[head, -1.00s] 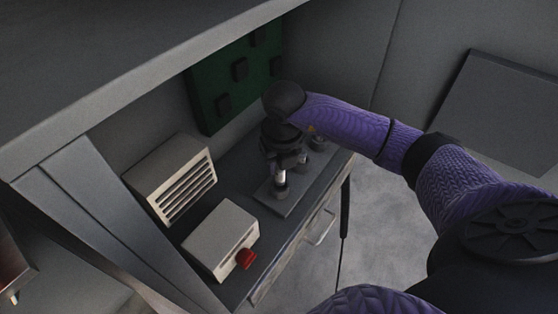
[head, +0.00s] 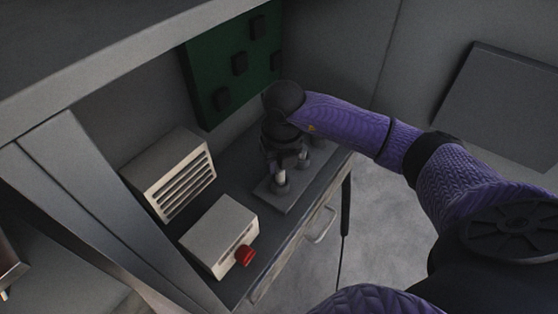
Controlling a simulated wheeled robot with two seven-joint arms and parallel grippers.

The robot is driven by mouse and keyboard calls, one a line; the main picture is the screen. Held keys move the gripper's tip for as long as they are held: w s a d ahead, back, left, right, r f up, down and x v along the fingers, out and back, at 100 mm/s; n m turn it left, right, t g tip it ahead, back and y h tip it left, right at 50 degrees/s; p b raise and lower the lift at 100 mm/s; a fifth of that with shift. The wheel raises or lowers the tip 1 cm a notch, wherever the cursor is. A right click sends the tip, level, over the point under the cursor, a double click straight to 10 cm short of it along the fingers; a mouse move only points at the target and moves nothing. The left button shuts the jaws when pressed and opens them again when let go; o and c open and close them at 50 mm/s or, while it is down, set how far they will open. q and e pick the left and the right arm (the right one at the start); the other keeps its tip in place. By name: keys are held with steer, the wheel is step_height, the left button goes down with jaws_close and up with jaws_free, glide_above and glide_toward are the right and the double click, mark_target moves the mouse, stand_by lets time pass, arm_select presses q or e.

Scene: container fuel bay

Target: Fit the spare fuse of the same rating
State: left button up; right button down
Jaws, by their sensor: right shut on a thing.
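My right gripper (head: 283,158) points down over a grey fuse base plate (head: 290,206) on the bench. It is shut on a pale, upright cylinder, which looks like a fuse (head: 281,175). The fuse's lower end meets a dark round socket (head: 281,189) on the plate; I cannot tell whether it is seated in it or just above it. More dark holders (head: 319,143) show behind the gripper, partly hidden by it. Any rating marks are too small to read. My left gripper is not in view.
On the bench left of the plate stand a vented beige box (head: 168,172) and a beige box (head: 219,236) with a red knob (head: 244,255). A green board (head: 234,70) with dark blocks is on the back wall. A grey overhang (head: 120,60) is above the bench.

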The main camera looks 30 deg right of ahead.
steer(key=shift+f+b, duration=0.55)
steer(key=shift+f, duration=0.1)
steer(key=shift+f+b, duration=0.5)
steer(key=shift+c, duration=1.8)
jaws_free()
steer(key=r, duration=0.6)
steer(key=s+r+b, duration=0.1)
steer(key=r, duration=0.3)
steer(key=shift+a, duration=0.1)
